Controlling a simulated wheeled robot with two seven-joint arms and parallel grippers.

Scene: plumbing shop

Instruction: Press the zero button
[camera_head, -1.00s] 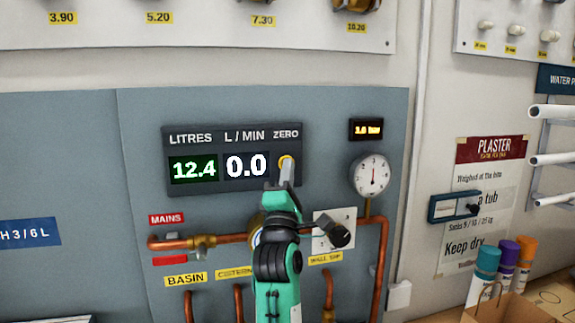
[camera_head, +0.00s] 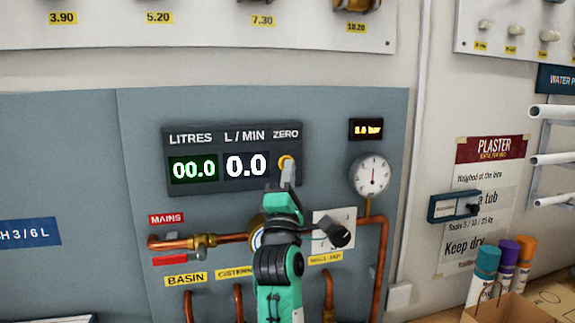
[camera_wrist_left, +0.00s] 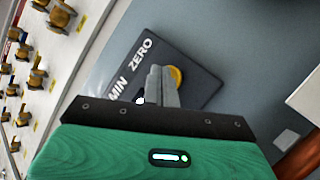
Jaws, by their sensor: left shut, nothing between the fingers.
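The zero button (camera_head: 286,162) is a round yellow button under the word ZERO on the dark meter panel (camera_head: 210,199). The panel's LITRES display (camera_head: 194,170) reads 00.0 and its L / MIN display (camera_head: 246,166) reads 0.0. My left gripper (camera_head: 288,168) is shut and empty, with its fingertips just below and in front of the button, covering its lower part. In the left wrist view the shut fingers (camera_wrist_left: 157,72) stand beside the yellow button (camera_wrist_left: 176,77), partly hiding it. I cannot tell whether they touch it. My right gripper is not in view.
Copper pipes (camera_head: 225,238) run along the board below the panel, behind my left arm. A pressure gauge (camera_head: 371,174) and a small bar display (camera_head: 366,129) are to the right. Marker-like tubes (camera_head: 485,272) and a cardboard box (camera_head: 507,309) stand at lower right.

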